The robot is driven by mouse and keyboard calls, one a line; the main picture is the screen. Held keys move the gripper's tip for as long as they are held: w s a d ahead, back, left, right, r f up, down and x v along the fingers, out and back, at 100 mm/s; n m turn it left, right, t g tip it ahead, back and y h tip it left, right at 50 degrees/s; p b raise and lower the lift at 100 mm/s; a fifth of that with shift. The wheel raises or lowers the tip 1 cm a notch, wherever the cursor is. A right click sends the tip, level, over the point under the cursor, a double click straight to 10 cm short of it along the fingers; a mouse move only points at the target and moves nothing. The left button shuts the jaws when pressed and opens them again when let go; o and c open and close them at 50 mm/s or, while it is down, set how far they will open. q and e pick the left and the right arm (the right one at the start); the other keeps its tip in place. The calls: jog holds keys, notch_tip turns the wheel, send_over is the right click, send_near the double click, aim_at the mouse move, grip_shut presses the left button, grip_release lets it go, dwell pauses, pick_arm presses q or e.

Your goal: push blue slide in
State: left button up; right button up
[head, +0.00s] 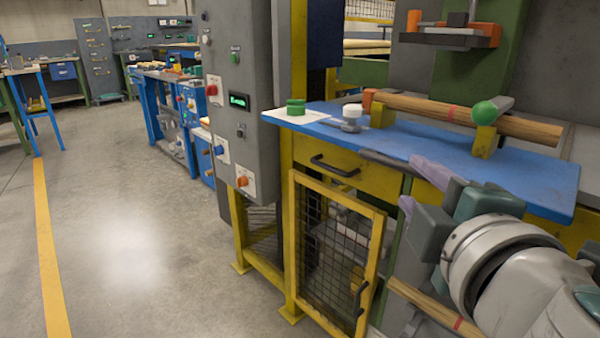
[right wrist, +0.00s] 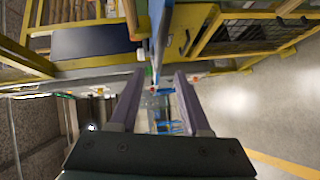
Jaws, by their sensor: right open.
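On the grey control cabinet (head: 238,100) in the head view, a small blue knob (head: 219,150) sticks out from a white plate low on its left side; I take it for the blue slide. How far it stands out is too small to tell. My right gripper (head: 407,180) is at the front edge of the blue-topped bench, well to the right of the knob and apart from it. In the right wrist view its two purple-grey fingers (right wrist: 157,76) are spread with nothing between them. My left gripper is not in view.
An orange knob (head: 241,181) sits just below and right of the blue one, and a red button (head: 212,90) above. The blue benchtop (head: 400,147) carries a wooden spindle (head: 420,107) and a green cap (head: 295,106). A yellow mesh door (head: 335,250) is below. Floor at left is clear.

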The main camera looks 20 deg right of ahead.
aim_at(399, 167)
jog(key=x, duration=0.8)
jog(key=shift+w+d+b, duration=0.15)
jog(key=shift+w+b, duration=0.15)
jog(key=shift+b, duration=0.1)
jog(key=shift+c, duration=0.2)
grip_shut()
dwell(0.7)
